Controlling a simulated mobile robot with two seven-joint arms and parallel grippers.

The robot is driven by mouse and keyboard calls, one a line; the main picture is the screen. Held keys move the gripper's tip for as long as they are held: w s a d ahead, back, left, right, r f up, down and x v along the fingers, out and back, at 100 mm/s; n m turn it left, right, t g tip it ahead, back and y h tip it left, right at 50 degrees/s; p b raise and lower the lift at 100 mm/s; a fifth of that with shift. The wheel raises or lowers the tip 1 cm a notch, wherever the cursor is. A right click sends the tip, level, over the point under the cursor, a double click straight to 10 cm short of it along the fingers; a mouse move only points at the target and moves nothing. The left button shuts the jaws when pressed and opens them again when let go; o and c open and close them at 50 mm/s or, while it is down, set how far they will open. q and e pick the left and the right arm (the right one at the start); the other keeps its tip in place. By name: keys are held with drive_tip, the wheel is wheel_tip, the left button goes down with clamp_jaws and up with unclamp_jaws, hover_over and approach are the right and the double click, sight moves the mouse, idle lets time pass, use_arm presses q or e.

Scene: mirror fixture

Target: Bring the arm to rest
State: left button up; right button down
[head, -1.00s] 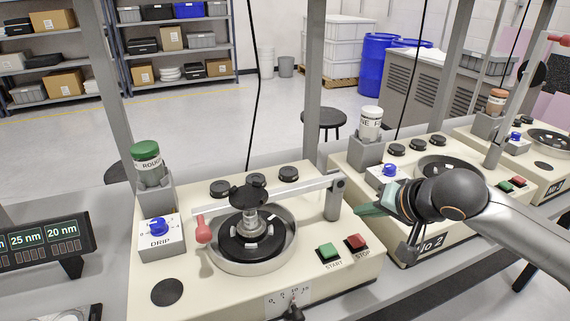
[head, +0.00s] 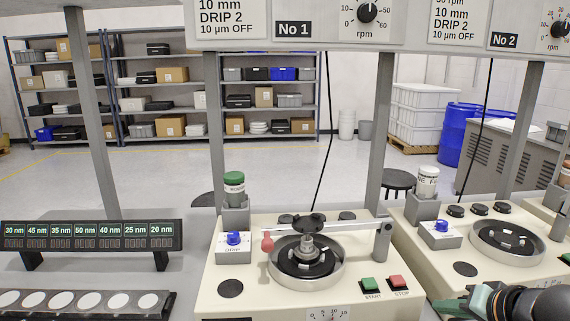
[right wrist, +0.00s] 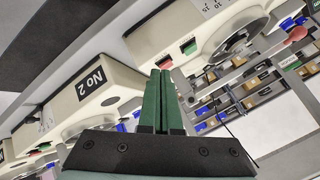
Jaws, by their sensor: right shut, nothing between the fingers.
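My right gripper (head: 450,305) shows at the bottom right of the head view, with its green fingers pointing left. It is shut and empty, in front of the gap between the two cream polishing machines and apart from anything I can make out. In the right wrist view its two green fingers (right wrist: 161,100) lie side by side with nothing between them. Most of my right arm is cut off by the frame edge. My left gripper is not in view.
The No 1 machine (head: 240,290) has a swing arm, a bowl and START (head: 370,284) and STOP (head: 399,282) buttons. The No 2 machine (head: 480,268) stands to its right. A thickness display (head: 90,235) and a rack of white discs (head: 80,303) are at left.

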drive_tip(key=s+a+f+n+y+p, duration=0.15)
drive_tip(key=a+f, duration=0.25)
drive_tip(key=f, duration=0.5)
drive_tip(key=s+a+f+n+y+p, duration=0.1)
drive_tip(key=s+a+f+n+p, duration=0.2)
drive_tip(key=f, duration=0.5)
use_arm(q)
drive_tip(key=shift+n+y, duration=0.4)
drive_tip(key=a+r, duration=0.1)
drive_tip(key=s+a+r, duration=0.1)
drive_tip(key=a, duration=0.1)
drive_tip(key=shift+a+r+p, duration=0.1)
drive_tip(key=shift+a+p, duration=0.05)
drive_tip(key=shift+p, duration=0.2)
use_arm(e)
drive_tip(key=s+a+f+n+h, duration=0.2)
drive_tip(key=s+a+f+n, duration=0.2)
drive_tip(key=s+f, duration=0.6)
drive_tip(key=s+a, duration=0.1)
drive_tip(key=s, duration=0.2)
drive_tip(key=shift+s+f, duration=0.3)
drive_tip(key=shift+f, duration=0.1)
